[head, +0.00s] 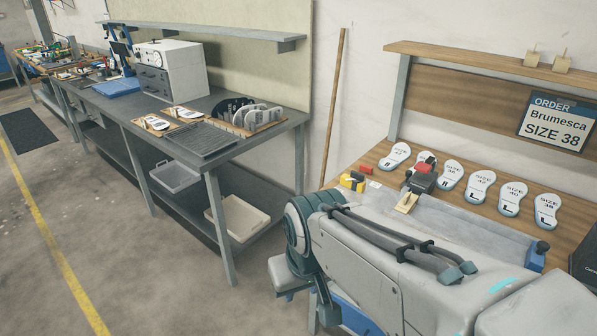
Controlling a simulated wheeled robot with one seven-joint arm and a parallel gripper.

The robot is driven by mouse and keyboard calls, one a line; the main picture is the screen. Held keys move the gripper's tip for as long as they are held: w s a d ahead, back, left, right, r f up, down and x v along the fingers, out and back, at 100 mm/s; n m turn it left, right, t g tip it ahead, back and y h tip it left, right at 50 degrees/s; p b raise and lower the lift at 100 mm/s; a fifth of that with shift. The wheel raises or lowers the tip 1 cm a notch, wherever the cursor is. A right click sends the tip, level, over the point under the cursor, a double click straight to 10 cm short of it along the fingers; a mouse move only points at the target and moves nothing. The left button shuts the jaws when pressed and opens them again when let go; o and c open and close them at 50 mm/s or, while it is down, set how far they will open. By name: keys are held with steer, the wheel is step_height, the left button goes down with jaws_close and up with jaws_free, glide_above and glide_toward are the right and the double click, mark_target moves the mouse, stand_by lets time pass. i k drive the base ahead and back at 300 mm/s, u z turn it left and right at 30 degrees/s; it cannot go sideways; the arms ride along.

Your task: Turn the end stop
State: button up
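I cannot tell for sure which part is the end stop. A red and dark block (423,177) stands on the wooden workbench (375,158) at the right, above a pale grey surface. A small brass-coloured plate (406,203) sticks out below it. A yellow and black block (352,181) with a small red piece beside it lies to the left. A blue end piece (536,256) sits at the right end of a blue-grey strip. My grey arm covers the front of this bench and hides what is beneath it. My gripper is not visible.
An order sign (557,121) reads "Brumesca SIZE 38". A grey table (285,123) with a white machine (171,68) stands left. A wooden pole (336,100) leans on the wall.

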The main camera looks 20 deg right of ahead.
mark_target(356, 181)
steer(key=u, duration=0.2)
steer(key=i, duration=0.95)
steer(key=z, duration=0.55)
